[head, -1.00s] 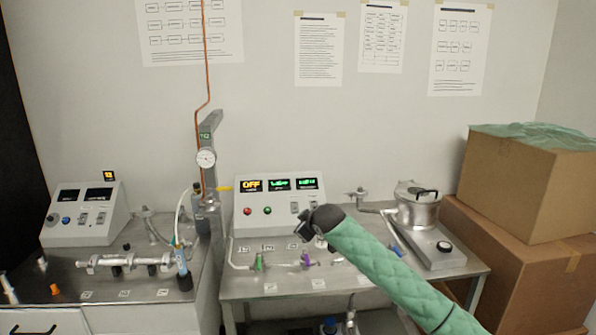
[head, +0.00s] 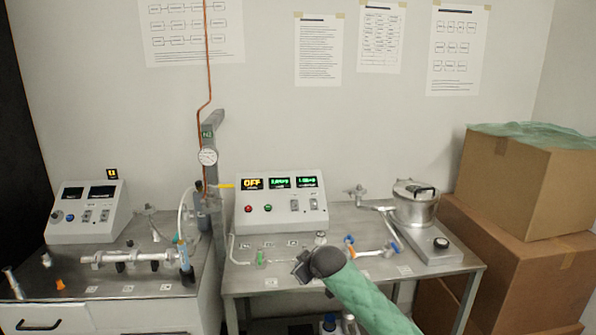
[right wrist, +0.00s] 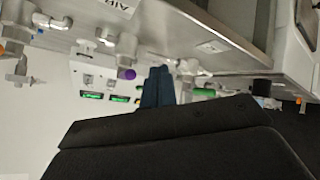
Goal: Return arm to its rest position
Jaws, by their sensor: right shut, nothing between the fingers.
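My right arm (head: 368,300), in a green quilted sleeve, comes in from the lower right in the head view. The gripper is shut and empty. In the right wrist view its dark fingers (right wrist: 155,88) are together, with the black gripper body filling the lower part. The purple valve handle (right wrist: 127,74) shows beside the fingers in that view; in the head view my gripper seems to hide it. My left gripper is not in view.
A control box (head: 282,204) reading OFF stands on the right bench. A metal pot (head: 415,207) is at right, beside stacked cardboard boxes (head: 528,185). The left bench holds another control box (head: 85,212).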

